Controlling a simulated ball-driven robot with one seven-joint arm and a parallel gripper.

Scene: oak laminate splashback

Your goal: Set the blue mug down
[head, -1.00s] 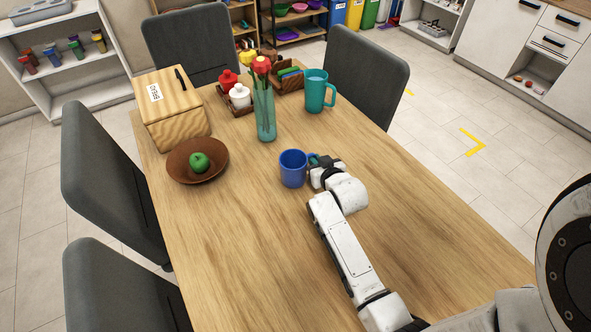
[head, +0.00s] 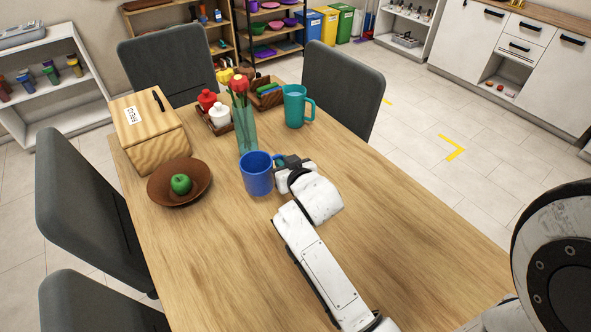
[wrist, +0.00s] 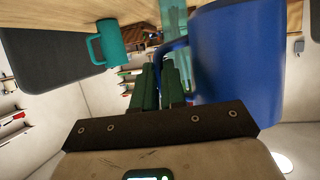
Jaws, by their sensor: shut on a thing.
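The blue mug (head: 257,176) is upright in the head view, in front of the glass vase (head: 246,135), and covers its lower end. It looks held a little above the table (head: 215,255), though the gap is hard to judge. My gripper (head: 284,162) is at the mug's right side, shut on its handle. In the wrist view the mug (wrist: 235,55) fills the upper right, its handle at the green fingers of my gripper (wrist: 165,75). The fingers partly hide the handle.
A brown bowl (head: 158,190) with a green apple (head: 181,184) lies left of the mug. Behind stand a bread box (head: 150,140), red and white jars in a caddy, and a teal pitcher (head: 295,107). The table's front and right are clear.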

